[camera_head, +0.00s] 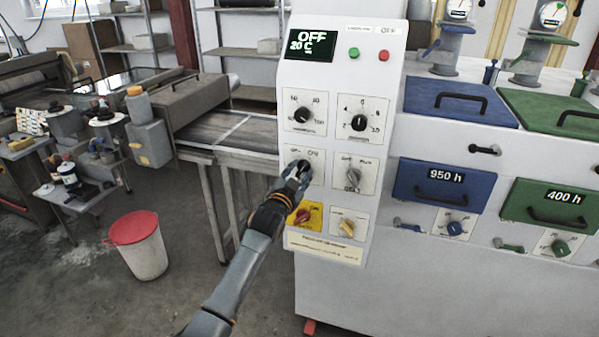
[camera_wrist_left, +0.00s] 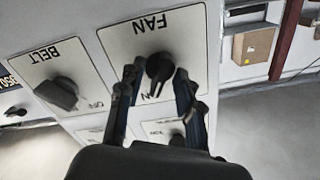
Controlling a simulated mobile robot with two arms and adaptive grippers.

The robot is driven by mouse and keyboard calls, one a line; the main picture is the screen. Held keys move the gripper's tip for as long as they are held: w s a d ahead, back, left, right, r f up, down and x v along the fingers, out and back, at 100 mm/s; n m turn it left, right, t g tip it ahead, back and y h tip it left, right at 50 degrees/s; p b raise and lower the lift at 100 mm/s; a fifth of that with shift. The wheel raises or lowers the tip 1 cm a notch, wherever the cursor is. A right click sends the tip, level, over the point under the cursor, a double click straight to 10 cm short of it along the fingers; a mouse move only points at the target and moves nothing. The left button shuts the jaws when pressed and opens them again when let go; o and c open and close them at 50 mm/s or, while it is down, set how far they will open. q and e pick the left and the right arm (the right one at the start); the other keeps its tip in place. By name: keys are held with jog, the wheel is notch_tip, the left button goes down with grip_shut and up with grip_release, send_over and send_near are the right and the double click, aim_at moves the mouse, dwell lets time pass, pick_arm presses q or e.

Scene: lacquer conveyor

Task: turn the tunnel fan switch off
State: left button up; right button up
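The fan switch is a black rotary knob on a white plate labelled FAN. In the left wrist view the fan knob (camera_wrist_left: 160,68) sits between the two fingers, with its pointer toward the bottom of the picture. My left gripper (camera_wrist_left: 157,80) is open, with one finger on each side of the knob and narrow gaps visible. In the head view my left gripper (camera_head: 298,168) is at the fan plate (camera_head: 317,158) and hides most of the knob. My right gripper is not in view.
The control panel (camera_head: 340,90) also carries a display (camera_head: 310,44) reading OFF and 20 C. The belt knob (camera_wrist_left: 58,93) is beside the fan knob. A red knob (camera_head: 303,216) on a yellow plate is below.

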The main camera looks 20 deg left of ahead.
pick_arm(q)
grip_shut()
jog(key=shift+n, duration=0.3)
jog(key=n, duration=0.5)
jog(key=shift+n, duration=0.3)
jog(key=n, duration=0.5)
jog(key=shift+n+p, duration=0.3)
jog(key=shift+p, duration=0.05)
dwell(0.3)
grip_release()
jog(key=shift+s, duration=0.1)
